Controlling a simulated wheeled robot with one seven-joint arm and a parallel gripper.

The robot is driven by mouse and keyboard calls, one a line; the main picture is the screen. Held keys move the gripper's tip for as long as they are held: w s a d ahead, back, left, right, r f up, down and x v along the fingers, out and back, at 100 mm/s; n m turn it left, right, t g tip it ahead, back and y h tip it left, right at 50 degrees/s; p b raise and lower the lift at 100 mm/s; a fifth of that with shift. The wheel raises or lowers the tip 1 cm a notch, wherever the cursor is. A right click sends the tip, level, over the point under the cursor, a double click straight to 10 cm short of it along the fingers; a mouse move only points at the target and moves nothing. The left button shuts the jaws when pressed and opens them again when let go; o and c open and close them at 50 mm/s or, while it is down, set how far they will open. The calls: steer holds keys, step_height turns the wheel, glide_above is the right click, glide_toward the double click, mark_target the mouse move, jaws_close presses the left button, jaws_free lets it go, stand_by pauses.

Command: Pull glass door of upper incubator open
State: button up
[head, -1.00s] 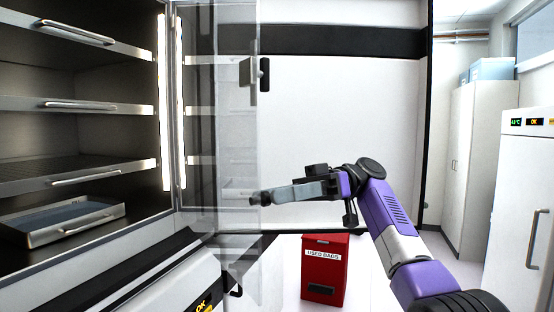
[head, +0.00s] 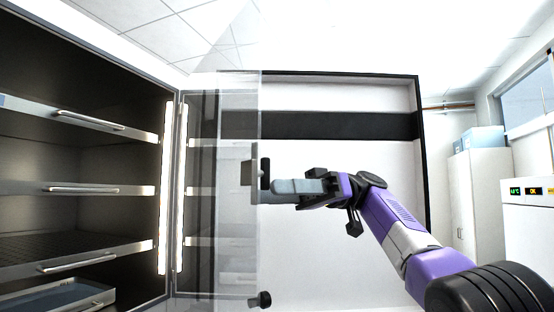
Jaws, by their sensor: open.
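The incubator's inside, with several shelves (head: 60,188), is in full view at the left.
A blue-lined tray (head: 65,298) sits on the lowest visible shelf. A dark knob (head: 260,300) shows below the gripper. A white cabinet (head: 478,200) and a white unit with a display (head: 530,225) stand at the right. The space before the white back wall looks clear.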

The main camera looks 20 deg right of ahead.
mark_target(268, 173)
steer(key=shift+r+p, duration=0.9)
steer(key=shift+r, duration=0.7)
steer(key=shift+c, duration=0.3)
